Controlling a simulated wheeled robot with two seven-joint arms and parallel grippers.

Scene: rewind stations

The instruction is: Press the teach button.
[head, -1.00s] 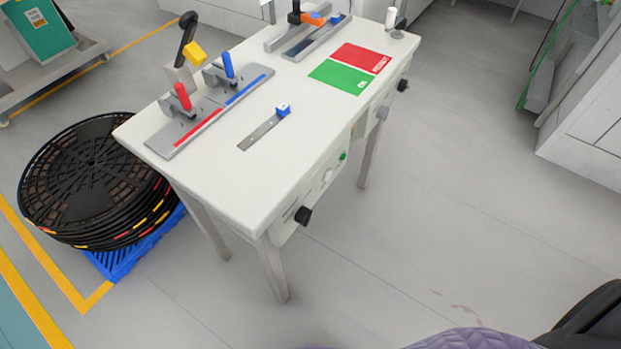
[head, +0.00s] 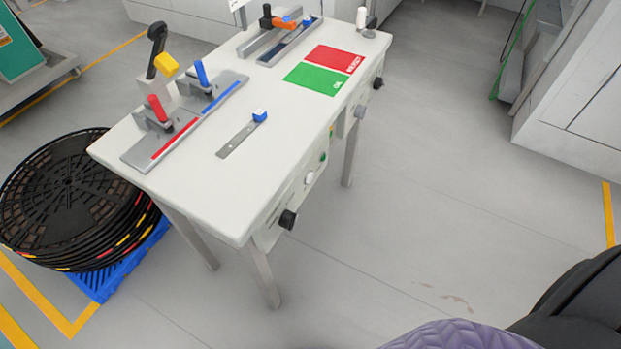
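The white table (head: 200,195) stands left of centre with a control panel along its front side. On that panel are a black knob (head: 288,219), a white round button (head: 309,178), a small green button (head: 323,156), a grey knob (head: 360,111) and another black knob (head: 378,83). Labels there are too small to read, so I cannot tell which control is the teach button. Neither of my grippers is in view.
On the tabletop are clamps with red (head: 157,108) and blue (head: 202,74) handles, a blue-tipped strip (head: 240,133), and green (head: 315,78) and red (head: 336,58) pads. Stacked black reels (head: 70,185) stand at left. Floor right of the table is clear.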

